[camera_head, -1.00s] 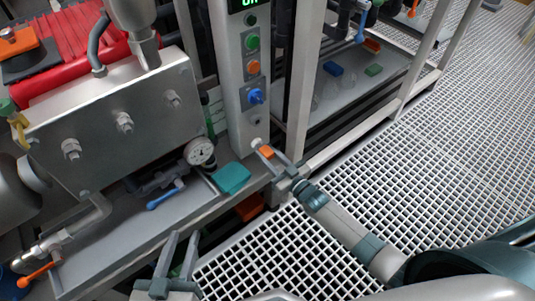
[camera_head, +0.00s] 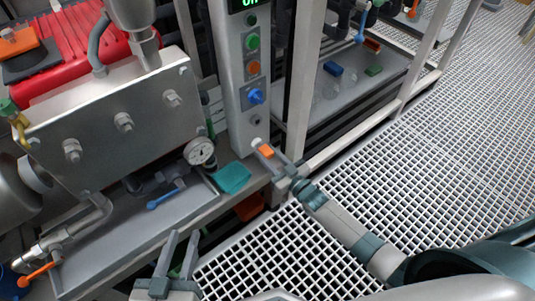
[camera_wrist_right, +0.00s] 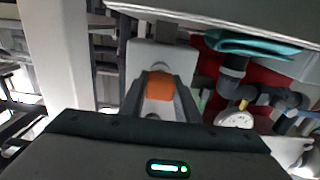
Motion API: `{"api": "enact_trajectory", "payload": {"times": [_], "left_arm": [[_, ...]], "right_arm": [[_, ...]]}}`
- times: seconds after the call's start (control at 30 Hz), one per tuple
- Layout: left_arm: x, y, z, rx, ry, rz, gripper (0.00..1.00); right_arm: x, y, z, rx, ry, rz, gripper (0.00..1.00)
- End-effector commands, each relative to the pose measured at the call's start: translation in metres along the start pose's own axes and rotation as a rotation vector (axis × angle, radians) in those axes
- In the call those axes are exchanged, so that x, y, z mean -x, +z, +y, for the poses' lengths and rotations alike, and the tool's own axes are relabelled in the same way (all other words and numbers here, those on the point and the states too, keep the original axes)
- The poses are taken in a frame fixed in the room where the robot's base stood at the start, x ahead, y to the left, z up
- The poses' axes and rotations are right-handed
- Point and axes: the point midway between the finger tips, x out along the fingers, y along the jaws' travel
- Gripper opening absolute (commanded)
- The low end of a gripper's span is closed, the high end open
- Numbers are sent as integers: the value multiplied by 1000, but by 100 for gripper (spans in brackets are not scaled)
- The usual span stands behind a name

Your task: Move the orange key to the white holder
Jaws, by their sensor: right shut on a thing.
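The orange key (camera_head: 266,151) is between the fingers of my right gripper (camera_head: 265,148), which is shut on it. The key also shows in the right wrist view (camera_wrist_right: 160,85), between the two dark fingers. A small white part (camera_head: 256,143), apparently the white holder, sits low on the grey control column just beyond the fingertips. It also shows in the right wrist view (camera_wrist_right: 160,67), just past the key. I cannot tell whether the key touches it. My left gripper (camera_head: 182,238) is open and empty at the bottom, away from the key.
The control column (camera_head: 240,125) carries a green button, an orange button and a blue knob (camera_head: 256,97). A teal cloth (camera_head: 232,178) lies on the bench edge left of my right gripper. A gauge (camera_head: 200,152) stands near it. White floor grating (camera_head: 450,150) is open at right.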

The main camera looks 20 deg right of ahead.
Motion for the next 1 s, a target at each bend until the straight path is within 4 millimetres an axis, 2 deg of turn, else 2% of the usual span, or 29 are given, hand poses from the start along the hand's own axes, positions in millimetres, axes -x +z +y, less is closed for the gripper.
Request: {"api": "enact_trajectory", "payload": {"times": [0.5, 0.53, 0.6, 1.0], "left_arm": [[-1, 3, 0, 0, 0, 0, 31], [-1, 3, 0, 0, 0, 0, 31], [-1, 3, 0, 0, 0, 0, 31], [-1, 4, -1, 1, -1, -7, 31]], "right_arm": [[-9, 0, 0, 0, 0, 1, 0], [-9, 0, 0, 0, 0, 1, 34], [-9, 0, 0, 0, 0, 1, 51], [-8, 0, 0, 0, 0, 0, 51]]}}
